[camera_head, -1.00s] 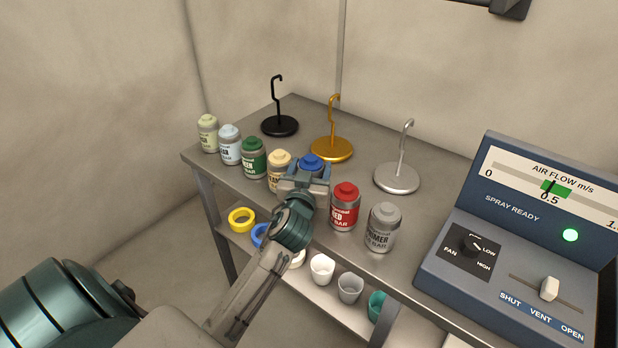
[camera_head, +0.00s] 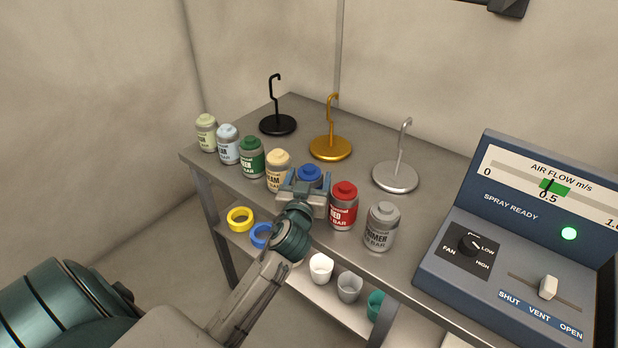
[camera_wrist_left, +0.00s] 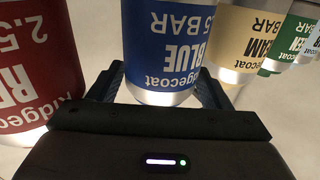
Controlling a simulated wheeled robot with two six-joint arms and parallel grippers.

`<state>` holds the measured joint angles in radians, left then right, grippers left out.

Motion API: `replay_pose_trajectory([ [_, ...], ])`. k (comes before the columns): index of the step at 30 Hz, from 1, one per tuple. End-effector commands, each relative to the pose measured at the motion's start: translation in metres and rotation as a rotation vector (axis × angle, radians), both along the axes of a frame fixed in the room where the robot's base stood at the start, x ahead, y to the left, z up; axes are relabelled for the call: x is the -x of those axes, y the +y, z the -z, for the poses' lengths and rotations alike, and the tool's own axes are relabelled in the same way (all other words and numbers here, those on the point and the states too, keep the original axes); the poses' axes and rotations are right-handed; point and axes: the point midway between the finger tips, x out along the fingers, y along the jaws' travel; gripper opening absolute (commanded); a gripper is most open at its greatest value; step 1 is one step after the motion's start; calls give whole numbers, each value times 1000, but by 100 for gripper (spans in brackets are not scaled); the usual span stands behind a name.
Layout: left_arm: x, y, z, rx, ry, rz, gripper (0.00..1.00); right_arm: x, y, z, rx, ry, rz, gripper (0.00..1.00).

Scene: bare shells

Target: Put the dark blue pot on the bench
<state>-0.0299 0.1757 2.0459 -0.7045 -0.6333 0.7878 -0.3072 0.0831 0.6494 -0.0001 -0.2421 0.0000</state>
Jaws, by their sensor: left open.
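The dark blue pot (camera_head: 309,173) stands upright on the bench (camera_head: 352,186), in the row of pots between the cream pot and the red pot. Its lower body is hidden behind my left gripper (camera_head: 306,186) in the head view. In the left wrist view the pot (camera_wrist_left: 162,45) fills the middle, with its label reading BLUE. My left gripper (camera_wrist_left: 158,92) is open, with one finger on each side of the pot's lower part. I cannot tell whether the fingers touch it. My right gripper is not in view.
The red pot (camera_head: 343,207) and cream pot (camera_head: 278,172) stand close on either side. A grey primer pot (camera_head: 381,228) and a control panel (camera_head: 520,225) are to the right. Hook stands (camera_head: 331,148) are behind. A lower shelf (camera_head: 335,300) holds rings and cups.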

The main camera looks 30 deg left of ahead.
Motion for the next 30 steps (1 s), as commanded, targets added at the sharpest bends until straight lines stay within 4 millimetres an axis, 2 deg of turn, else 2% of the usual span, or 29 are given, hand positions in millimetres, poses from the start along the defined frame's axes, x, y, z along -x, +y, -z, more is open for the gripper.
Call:
replay_pose_trajectory([
  [12,77,-32,5,4,2,-1,72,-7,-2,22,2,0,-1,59],
  [15,92,-38,4,4,2,0,72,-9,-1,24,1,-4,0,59],
  [21,106,-44,2,2,1,-1,72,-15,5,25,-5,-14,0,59],
  [30,107,-44,1,0,1,-1,72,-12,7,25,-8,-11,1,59],
])
